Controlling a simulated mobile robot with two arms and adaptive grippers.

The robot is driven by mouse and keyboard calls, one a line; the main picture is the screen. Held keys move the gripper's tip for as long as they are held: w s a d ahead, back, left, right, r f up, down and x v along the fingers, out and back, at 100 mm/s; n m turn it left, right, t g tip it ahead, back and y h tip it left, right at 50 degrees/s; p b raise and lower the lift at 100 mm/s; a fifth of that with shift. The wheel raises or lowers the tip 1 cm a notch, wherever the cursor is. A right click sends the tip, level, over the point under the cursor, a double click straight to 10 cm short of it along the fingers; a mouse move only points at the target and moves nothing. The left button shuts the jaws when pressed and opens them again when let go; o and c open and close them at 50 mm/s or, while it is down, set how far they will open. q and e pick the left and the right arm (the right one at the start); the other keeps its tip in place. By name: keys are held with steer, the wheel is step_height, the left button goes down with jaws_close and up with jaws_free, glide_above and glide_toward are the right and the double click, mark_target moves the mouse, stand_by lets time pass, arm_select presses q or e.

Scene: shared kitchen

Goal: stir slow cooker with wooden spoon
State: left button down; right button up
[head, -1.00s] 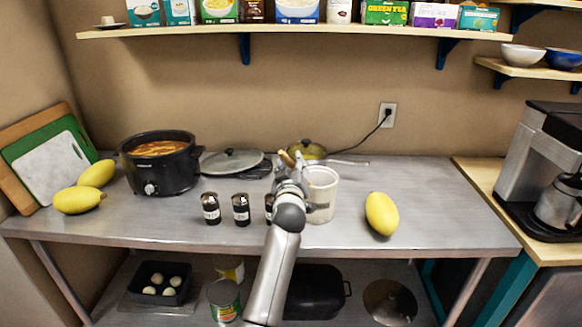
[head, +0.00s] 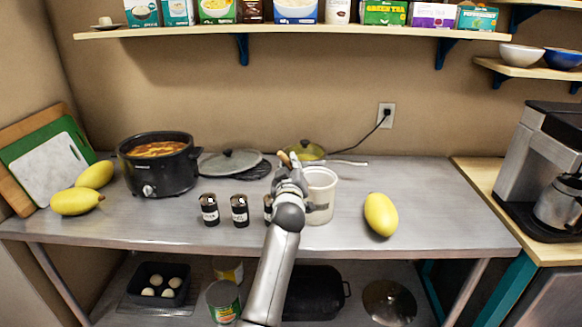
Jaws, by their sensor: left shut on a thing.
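The slow cooker (head: 158,176) stands open at the left of the steel table, black, with orange-brown food (head: 157,149) inside. Its glass lid (head: 230,162) appears to be the one lying flat to its right. My left gripper (head: 291,172) is at the left rim of the white crock (head: 320,193), right of the cooker. It is shut on a brown wooden piece, probably the wooden spoon (head: 284,158), whose top shows just above it. The rest of the spoon is hidden by the gripper and crock. My right gripper is out of view.
Dark labelled jars (head: 239,210) stand between cooker and crock, one partly behind my left arm. Yellow fruits lie at right (head: 381,214) and far left (head: 77,201). A loaded shelf (head: 300,31) hangs above.

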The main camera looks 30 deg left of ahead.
arm_select(q)
steer(key=shift+r, duration=0.2)
steer(key=shift+r+p, duration=0.7)
steer(key=shift+r, duration=0.1)
steer(key=shift+r+p, duration=0.35)
steer(key=shift+r, duration=0.15)
steer(key=shift+r+p, duration=0.55)
steer(key=shift+r, duration=0.15)
step_height(320, 180, up, 13)
steer(key=p, duration=0.9)
steer(key=shift+f, duration=0.2)
steer(key=shift+f, duration=0.15)
